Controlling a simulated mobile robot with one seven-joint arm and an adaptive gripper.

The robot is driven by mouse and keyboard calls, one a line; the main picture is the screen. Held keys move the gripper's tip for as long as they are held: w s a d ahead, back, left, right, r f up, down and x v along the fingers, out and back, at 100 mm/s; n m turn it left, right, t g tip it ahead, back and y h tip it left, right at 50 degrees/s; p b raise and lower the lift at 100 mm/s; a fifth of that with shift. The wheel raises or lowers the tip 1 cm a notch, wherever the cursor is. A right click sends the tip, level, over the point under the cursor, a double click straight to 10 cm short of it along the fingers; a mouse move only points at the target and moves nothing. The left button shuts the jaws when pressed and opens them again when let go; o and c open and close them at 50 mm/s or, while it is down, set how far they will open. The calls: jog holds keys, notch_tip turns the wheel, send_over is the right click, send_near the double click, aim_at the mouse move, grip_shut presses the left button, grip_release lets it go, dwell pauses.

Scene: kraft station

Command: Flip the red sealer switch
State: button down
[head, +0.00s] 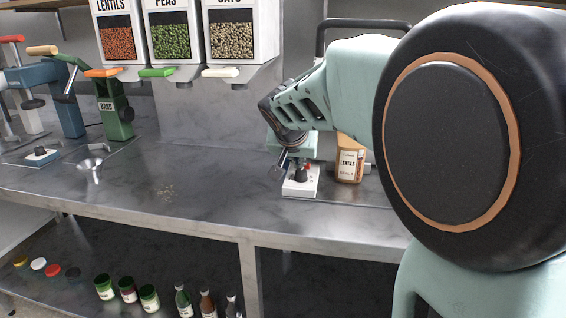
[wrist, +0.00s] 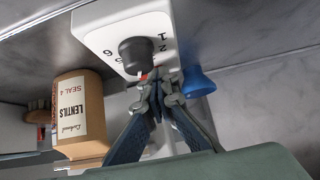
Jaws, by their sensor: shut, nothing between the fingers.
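The sealer's white control box (head: 301,187) stands on the steel counter; in the wrist view its white panel (wrist: 108,38) carries a black knob (wrist: 136,55) ringed with numbers. A small bit of red, likely the red switch (wrist: 145,76), shows just below the knob, mostly hidden behind my fingertips. My gripper (wrist: 160,88) is shut and empty, its tips at or very near that red part; I cannot tell whether they touch. In the head view my gripper is by the box, its tips partly hidden. The switch's position cannot be told.
A brown pouch labelled LENTILS, SEAL 4 (head: 348,160) stands right beside the control box. A blue knob-like part (wrist: 197,82) is close to my fingers. Lentil, pea and oat dispensers (head: 171,35) hang behind. A funnel (head: 91,166) and green lever press (head: 115,110) stand left; the middle counter is mostly clear.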

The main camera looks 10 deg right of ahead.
jog(key=shift+d, duration=0.1)
jog(key=shift+s+d, duration=0.3)
jog(key=shift+d, duration=0.5)
jog(key=shift+r, duration=0.15)
